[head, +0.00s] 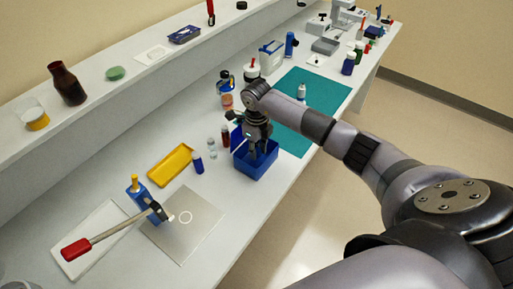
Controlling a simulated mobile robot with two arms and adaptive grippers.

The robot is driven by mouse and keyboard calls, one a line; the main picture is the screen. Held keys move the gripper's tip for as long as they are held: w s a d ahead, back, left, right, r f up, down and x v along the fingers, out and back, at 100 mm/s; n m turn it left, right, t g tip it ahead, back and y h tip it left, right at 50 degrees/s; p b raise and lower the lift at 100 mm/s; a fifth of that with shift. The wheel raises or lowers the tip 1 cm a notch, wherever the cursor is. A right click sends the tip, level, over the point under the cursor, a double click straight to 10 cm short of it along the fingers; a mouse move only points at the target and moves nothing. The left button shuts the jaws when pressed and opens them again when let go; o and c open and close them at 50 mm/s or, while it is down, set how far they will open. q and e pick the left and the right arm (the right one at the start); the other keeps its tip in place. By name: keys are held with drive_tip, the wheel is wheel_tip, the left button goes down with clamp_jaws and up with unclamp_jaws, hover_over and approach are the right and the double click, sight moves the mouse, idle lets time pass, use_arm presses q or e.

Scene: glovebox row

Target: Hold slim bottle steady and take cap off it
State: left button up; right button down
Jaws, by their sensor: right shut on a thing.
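My right gripper (258,153) points down into the open blue bin (257,172) on the bench. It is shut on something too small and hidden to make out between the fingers. Left of the bin stand several small slim bottles: a dark red one (225,137), a clear one (212,149) and a dark blue one (197,163). All three stand upright and apart from the gripper. I cannot tell which is the task's slim bottle, and no loose cap can be made out. My left gripper is out of view.
A teal mat (322,92) with a small white bottle (301,91) lies behind the bin. A raised shelf (105,82) runs along the wall.

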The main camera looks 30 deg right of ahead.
drive_tip(key=shift+f, duration=0.35)
drive_tip(key=shift+f+b, duration=0.55)
drive_tip(key=shift+b, duration=0.05)
drive_tip(key=c, duration=1.4)
unclamp_jaws()
drive_tip(key=shift+o, duration=0.2)
